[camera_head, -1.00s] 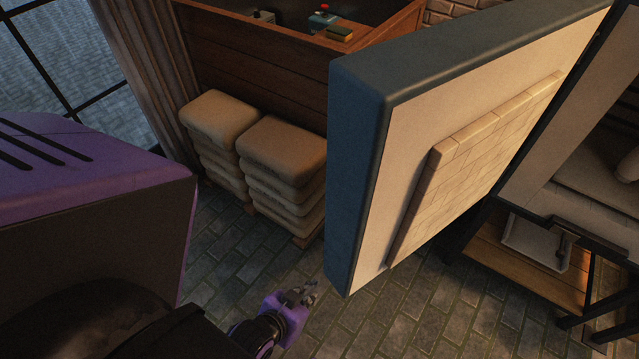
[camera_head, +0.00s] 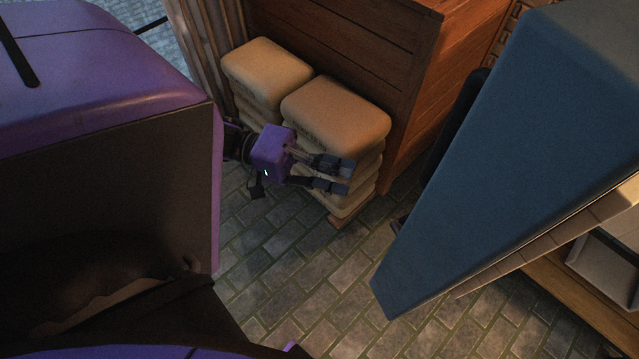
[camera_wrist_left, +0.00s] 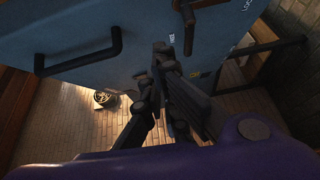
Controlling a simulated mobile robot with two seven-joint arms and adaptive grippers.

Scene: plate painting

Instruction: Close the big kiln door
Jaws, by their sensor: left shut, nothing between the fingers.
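The big kiln door (camera_head: 500,150) is a thick blue-grey slab at the right of the head view, standing open, with its pale brick-lined inner face turned to the right. In the left wrist view the blue outer face of the door (camera_wrist_left: 100,35) fills the top, with a black bar handle (camera_wrist_left: 85,52) at the left. My left gripper (camera_head: 345,176) is purple with dark fingers and hangs in front of the stacked sacks, left of the door and apart from it in the head view. It is shut and empty. My right gripper is not in view.
A wooden shelf (camera_head: 580,300) shows at the lower right. Grey brick floor (camera_head: 310,260) is clear between the sacks and the door.

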